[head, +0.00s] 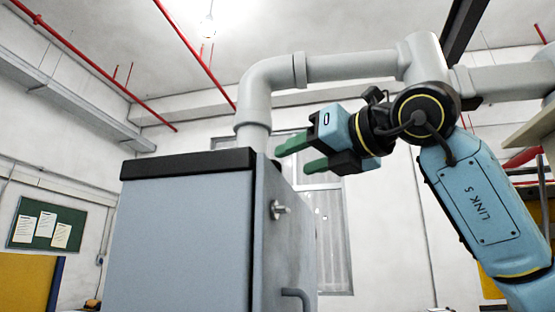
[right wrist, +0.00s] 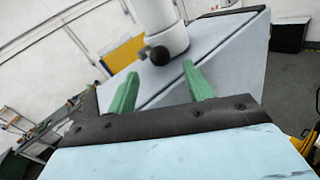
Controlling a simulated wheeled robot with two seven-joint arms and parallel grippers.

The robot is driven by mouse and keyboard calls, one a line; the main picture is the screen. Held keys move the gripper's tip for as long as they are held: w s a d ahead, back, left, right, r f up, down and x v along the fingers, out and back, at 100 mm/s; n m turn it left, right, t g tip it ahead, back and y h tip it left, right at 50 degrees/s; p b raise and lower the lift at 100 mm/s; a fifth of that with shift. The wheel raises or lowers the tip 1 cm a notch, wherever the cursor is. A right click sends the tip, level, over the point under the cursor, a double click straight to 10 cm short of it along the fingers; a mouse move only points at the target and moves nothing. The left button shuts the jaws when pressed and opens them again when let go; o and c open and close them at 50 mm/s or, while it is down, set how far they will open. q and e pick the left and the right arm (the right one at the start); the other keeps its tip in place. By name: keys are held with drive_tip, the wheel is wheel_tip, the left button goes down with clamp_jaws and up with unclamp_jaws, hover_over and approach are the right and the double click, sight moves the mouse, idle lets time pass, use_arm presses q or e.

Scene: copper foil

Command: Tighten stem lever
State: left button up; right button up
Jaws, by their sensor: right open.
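A small metal stem (head: 280,209) with a round flange sticks out from the side of the grey cabinet (head: 185,235) in the head view. In the right wrist view a dark round knob (right wrist: 160,55) with a short stub shows in front of a pale pipe; I cannot tell whether it belongs to the same fitting. My right gripper (head: 293,156) is open and empty, its green fingers pointing left near the cabinet's upper corner, above the metal stem. In the right wrist view the knob appears between and beyond the fingertips of the right gripper (right wrist: 160,69). My left gripper is not in view.
A bent handle (head: 298,293) is low on the cabinet side. A shelf edge (head: 530,128) is at far right. Open air lies right of the cabinet.

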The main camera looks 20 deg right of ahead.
sight(279, 166)
drive_tip(key=p+x, duration=0.1)
drive_tip(key=x, duration=0.5)
drive_tip(key=shift+c, duration=0.3)
drive_tip(key=shift+p, duration=0.3)
clamp_jaws()
